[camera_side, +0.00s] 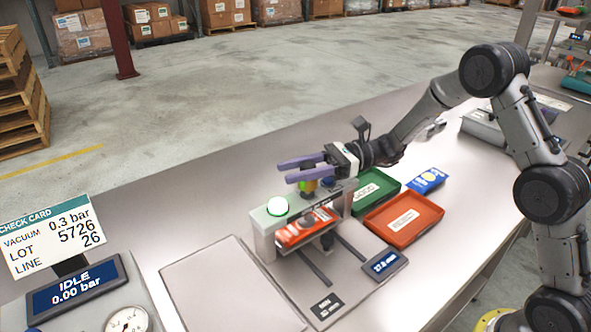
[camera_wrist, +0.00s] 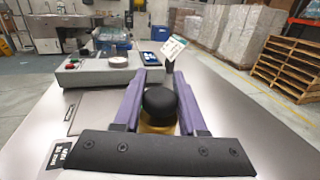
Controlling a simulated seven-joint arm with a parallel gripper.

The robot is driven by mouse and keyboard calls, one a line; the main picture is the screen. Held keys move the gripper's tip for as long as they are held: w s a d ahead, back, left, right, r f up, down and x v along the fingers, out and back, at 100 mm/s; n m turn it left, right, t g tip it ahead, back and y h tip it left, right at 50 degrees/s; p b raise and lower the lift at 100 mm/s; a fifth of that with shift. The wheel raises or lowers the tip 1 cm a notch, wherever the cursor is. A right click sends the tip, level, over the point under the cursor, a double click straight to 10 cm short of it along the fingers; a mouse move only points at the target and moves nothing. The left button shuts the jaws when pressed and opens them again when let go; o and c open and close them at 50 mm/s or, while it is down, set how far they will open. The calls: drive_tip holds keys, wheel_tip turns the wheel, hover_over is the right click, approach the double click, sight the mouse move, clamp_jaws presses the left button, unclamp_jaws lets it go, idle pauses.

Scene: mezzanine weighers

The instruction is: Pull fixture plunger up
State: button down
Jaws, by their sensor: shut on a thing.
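The fixture (camera_side: 262,226) is a grey bridge on a base plate, with a lit green dome (camera_side: 277,206) on top. An orange packet (camera_side: 306,229) lies under the bridge. The plunger's yellowish collar (camera_side: 308,187) shows above the bridge, just below my purple fingers. In the wrist view its round black knob (camera_wrist: 160,100) sits between the fingers, above the yellow collar (camera_wrist: 157,129). My gripper (camera_side: 284,172) is shut on the plunger, its fingers roughly level and reaching past it. The fingers hide the knob in the side view.
A green tray (camera_side: 391,184) and a red tray (camera_side: 437,211) stand right of the fixture, near a blue packet (camera_side: 427,181). A small display (camera_side: 385,264) is in front. A gauge unit reading IDLE (camera_side: 75,287) and a check card (camera_side: 45,236) are at left. The bench behind the fixture is clear.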

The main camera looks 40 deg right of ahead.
sight(296, 198)
idle(0.4)
drive_tip(key=shift+r, duration=2.15)
drive_tip(key=shift+c, duration=2.4)
unclamp_jaws()
drive_tip(key=shift+f, duration=0.1)
drive_tip(key=shift+d, duration=0.1)
drive_tip(key=shift+s+d, duration=0.1)
drive_tip(key=shift+d, duration=0.25)
drive_tip(key=v, duration=1.3)
drive_tip(key=shift+a, duration=0.15)
